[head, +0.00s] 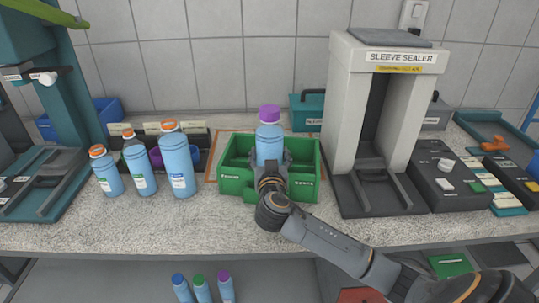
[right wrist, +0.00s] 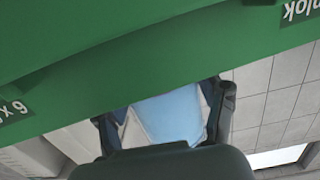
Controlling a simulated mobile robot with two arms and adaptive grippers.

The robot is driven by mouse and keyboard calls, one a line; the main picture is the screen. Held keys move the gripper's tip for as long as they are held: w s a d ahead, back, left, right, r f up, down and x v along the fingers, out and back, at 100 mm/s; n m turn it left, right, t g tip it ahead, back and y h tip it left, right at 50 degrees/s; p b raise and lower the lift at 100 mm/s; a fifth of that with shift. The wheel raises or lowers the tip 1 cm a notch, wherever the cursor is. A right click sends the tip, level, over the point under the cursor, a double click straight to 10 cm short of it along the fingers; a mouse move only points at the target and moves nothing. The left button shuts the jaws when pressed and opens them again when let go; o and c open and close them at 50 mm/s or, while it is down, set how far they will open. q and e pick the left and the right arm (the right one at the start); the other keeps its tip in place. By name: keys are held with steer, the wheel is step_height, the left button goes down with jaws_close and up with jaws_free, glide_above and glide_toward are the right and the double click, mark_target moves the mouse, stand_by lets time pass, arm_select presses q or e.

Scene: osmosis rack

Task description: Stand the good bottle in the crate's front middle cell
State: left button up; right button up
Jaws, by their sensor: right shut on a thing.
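A light blue bottle with a purple cap (head: 269,140) stands upright at the middle of the green crate (head: 237,189). My right gripper (head: 271,170) reaches over the crate's front wall and is shut around the bottle's lower body. The gripper and front wall hide the bottle's base, so I cannot tell whether it touches the crate floor or which row it is in. In the right wrist view, the bottle (right wrist: 172,113) shows between the two dark fingers, beside the crate's green wall (right wrist: 150,55). My left gripper is not in view.
Several blue bottles with orange caps (head: 181,166) stand left of the crate. The sleeve sealer (head: 346,105) stands close on its right. More capped bottles (head: 203,290) are below the counter. The counter front (head: 150,225) is clear.

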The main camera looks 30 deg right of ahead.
steer(key=o, duration=1.6)
steer(key=shift+o, duration=1.2)
steer(key=shift+s+r, duration=0.1)
steer(key=shift+r, duration=0.05)
steer(key=b+v, duration=0.1)
steer(key=v, duration=1.1)
steer(key=shift+b, duration=0.4)
